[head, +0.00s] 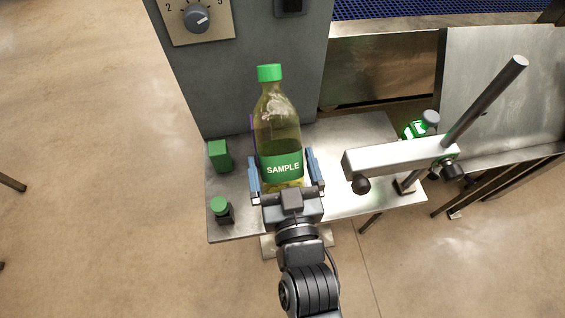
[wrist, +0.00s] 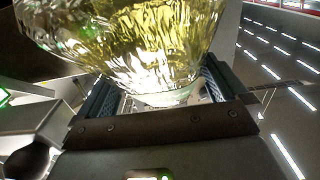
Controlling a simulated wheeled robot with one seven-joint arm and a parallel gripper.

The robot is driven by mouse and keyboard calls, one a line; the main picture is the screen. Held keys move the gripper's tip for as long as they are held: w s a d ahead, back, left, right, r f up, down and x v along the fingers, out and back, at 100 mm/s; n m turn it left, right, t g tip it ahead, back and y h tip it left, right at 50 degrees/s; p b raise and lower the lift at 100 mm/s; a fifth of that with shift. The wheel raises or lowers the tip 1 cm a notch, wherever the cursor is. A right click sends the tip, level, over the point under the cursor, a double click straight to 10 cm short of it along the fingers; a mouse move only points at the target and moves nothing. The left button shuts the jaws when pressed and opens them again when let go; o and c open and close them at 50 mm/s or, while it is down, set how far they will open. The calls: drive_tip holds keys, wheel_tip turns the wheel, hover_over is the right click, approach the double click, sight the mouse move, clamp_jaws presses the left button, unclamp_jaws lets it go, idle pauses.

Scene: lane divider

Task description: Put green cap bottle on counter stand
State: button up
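A clear bottle (head: 280,125) with a green cap, yellowish liquid and a green SAMPLE label stands upright in the head view. My gripper (head: 284,172) has one finger on each side of its lower part, apparently closed against it. In the wrist view the bottle's lower part (wrist: 150,45) fills the space between and above my fingers (wrist: 158,90). The metal counter stand (head: 345,150) lies below and behind the bottle. My gripper hides the bottle's base in the head view, so I cannot tell whether it touches the counter.
A clamp bar (head: 400,157) on a slanted rod (head: 487,98) crosses the right side, near a lit green device (head: 414,130). A grey column (head: 240,75) rises behind.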

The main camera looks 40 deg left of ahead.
drive_tip(key=shift+r+p, duration=0.65)
drive_tip(key=shift+p, duration=0.1)
drive_tip(key=b+v, duration=0.2)
drive_tip(key=v, duration=1)
drive_tip(key=shift+f, duration=0.1)
drive_tip(key=s+d+m+t+h, duration=0.1)
drive_tip(key=d+m+t+h, duration=0.2)
drive_tip(key=d, duration=0.9)
drive_tip(key=s+d+r+m+h, duration=0.3)
drive_tip(key=s+d+h, duration=0.2)
drive_tip(key=d, duration=0.4)
drive_tip(key=s+d+r+m+h, duration=0.3)
drive_tip(key=s+d+m+h, duration=0.1)
drive_tip(key=s+d, duration=0.4)
drive_tip(key=shift+s+d+h, duration=0.3)
drive_tip(key=shift+d+h, duration=0.35)
drive_tip(key=shift+h, duration=0.25)
